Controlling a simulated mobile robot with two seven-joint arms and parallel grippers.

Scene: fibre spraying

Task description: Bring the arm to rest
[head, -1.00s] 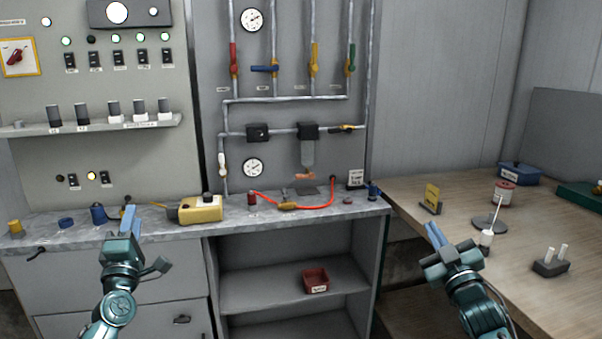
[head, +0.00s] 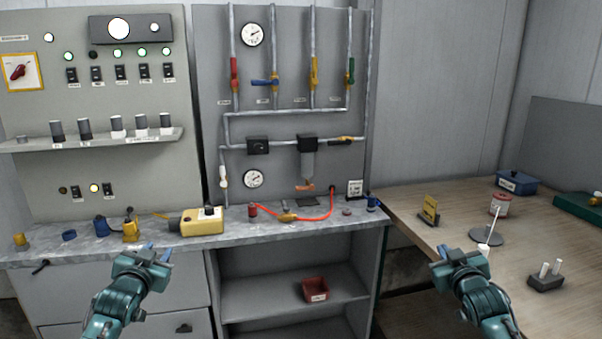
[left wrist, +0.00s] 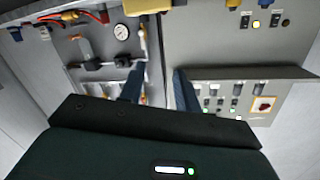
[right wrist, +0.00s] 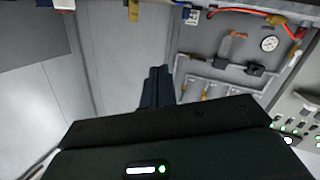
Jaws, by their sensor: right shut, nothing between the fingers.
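My left gripper (head: 158,252) is in front of the left cabinet, below the metal counter's edge. It holds nothing; its two blue fingers stand apart in the left wrist view (left wrist: 159,88). My right gripper (head: 445,252) is in front of the left edge of the wooden table. Its fingers are together and empty in the right wrist view (right wrist: 156,86). Both grippers appear clear of the furniture, and both forearms reach up from the bottom of the head view.
The metal counter (head: 345,222) carries a yellow box (head: 202,221), a yellow item (head: 130,231), a blue item (head: 101,225) and a red hose (head: 310,217). A red bin (head: 316,289) sits on the shelf below. A round stand (head: 487,236) is on the wooden table (head: 410,192), just beyond my right gripper.

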